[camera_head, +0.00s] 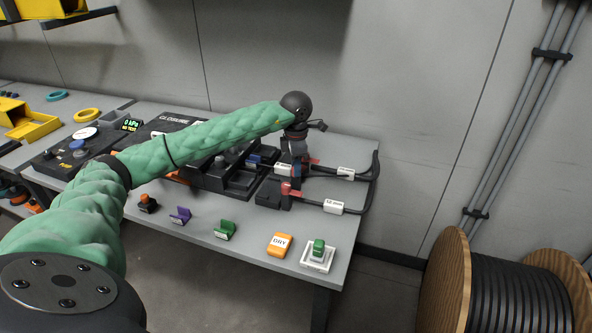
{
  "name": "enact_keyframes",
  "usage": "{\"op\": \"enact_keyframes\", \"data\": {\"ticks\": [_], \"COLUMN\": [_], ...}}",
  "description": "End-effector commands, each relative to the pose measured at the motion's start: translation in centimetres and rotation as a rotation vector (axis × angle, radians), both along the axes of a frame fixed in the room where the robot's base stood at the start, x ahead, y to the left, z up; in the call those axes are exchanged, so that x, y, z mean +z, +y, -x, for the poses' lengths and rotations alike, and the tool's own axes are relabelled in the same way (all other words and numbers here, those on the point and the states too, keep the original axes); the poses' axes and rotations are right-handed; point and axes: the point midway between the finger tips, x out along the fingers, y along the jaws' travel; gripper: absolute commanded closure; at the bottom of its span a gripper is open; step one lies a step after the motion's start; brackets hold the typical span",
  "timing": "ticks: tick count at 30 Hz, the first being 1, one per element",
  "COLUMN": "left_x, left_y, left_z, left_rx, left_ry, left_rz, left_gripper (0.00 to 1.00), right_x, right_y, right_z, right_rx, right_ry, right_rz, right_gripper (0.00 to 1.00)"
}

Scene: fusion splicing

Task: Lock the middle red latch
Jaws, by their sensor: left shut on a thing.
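My left gripper (292,184) reaches down from the end of the green-sleeved arm to the right end of the black closure unit (222,178). It is shut on a red latch (290,189) beside the black cable ports. Its dark fingers partly hide this latch, so its exact angle is unclear. Another bit of red (313,162) shows just behind the gripper, mostly covered. Whether the held latch is the middle one cannot be told for sure. My right gripper is not in view.
Black cables with white tags (333,207) loop out right of the unit. Along the table's front stand an orange DRY block (280,244), a green piece on a white tray (318,252), a green clip (225,230) and a purple clip (181,215). A cable reel (450,290) stands right.

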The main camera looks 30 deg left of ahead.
Motion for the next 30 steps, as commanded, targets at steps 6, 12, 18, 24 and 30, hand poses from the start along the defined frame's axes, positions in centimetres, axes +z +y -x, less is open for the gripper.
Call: {"op": "enact_keyframes", "data": {"ticks": [6, 12, 18, 24, 30], "left_x": [-0.1, 0.0, 0.0, 0.1, 0.1], "left_y": [0.0, 0.0, 0.1, 0.1, 0.1], "left_z": [-0.1, -0.1, -0.1, -0.1, -0.1], "left_rx": [0.203, 0.393, 0.584, 0.769, 0.931], "left_ry": [-0.004, -0.004, -0.004, -0.003, -0.004], "left_rz": [0.001, 0.001, 0.000, 0.002, 0.002], "left_gripper": [0.96, 0.96, 0.96, 0.96, 0.96], "right_x": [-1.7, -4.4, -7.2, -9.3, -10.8], "right_y": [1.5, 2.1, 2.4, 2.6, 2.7], "right_z": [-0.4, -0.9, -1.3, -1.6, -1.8], "right_rx": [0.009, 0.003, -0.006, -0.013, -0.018], "right_ry": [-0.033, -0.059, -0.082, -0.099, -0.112], "right_rz": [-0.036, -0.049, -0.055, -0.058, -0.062], "right_gripper": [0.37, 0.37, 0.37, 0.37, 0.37]}}
